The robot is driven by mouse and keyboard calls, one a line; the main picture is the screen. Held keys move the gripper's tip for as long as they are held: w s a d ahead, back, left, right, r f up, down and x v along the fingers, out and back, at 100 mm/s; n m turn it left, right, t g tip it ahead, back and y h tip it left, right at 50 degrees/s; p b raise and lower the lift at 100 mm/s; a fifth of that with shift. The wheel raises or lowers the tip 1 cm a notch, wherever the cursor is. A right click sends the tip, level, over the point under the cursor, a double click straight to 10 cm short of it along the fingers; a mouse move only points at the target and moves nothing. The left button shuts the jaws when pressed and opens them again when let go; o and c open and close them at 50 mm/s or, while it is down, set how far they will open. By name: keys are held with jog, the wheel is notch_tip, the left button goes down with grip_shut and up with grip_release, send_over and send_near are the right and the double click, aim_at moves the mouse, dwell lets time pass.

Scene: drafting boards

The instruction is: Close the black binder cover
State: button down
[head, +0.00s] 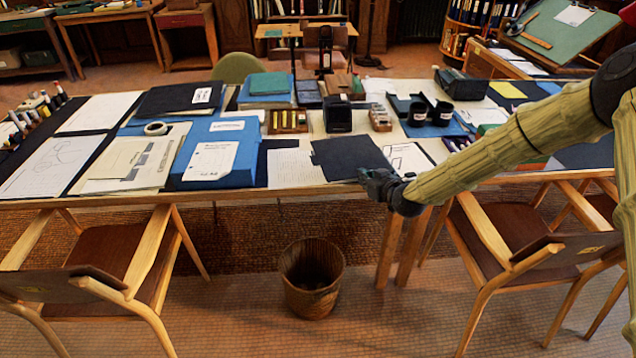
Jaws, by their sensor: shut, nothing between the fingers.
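A flat black cover (350,156) lies near the front edge of the long table, right of a white lined sheet (293,168). It looks like the open cover of a binder, but I cannot tell how the two are joined. My gripper (370,179) is at the cover's front right corner, by the table's front edge. It is shut and empty. Whether it touches the cover is not clear. Another black binder or folder with a white label (202,95) lies closed at the back left.
Blue binders (215,152), papers and a tape roll (155,128) crowd the left. A wooden box (288,121), a black holder (338,114) and black cups (442,113) stand behind the cover. Chairs (110,255) and a wastebasket (312,276) stand in front.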

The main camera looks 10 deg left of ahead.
jog(key=shift+w+a+r, duration=0.1)
jog(key=shift+r, duration=0.4)
jog(key=shift+w+d+r+p, duration=0.15)
jog(key=shift+r+p, duration=0.45)
jog(key=shift+r, duration=0.6)
dwell(0.5)
jog(key=s+d+r+p, duration=0.3)
jog(key=s+r, duration=0.1)
jog(key=r, duration=0.1)
dwell(0.6)
dwell(0.4)
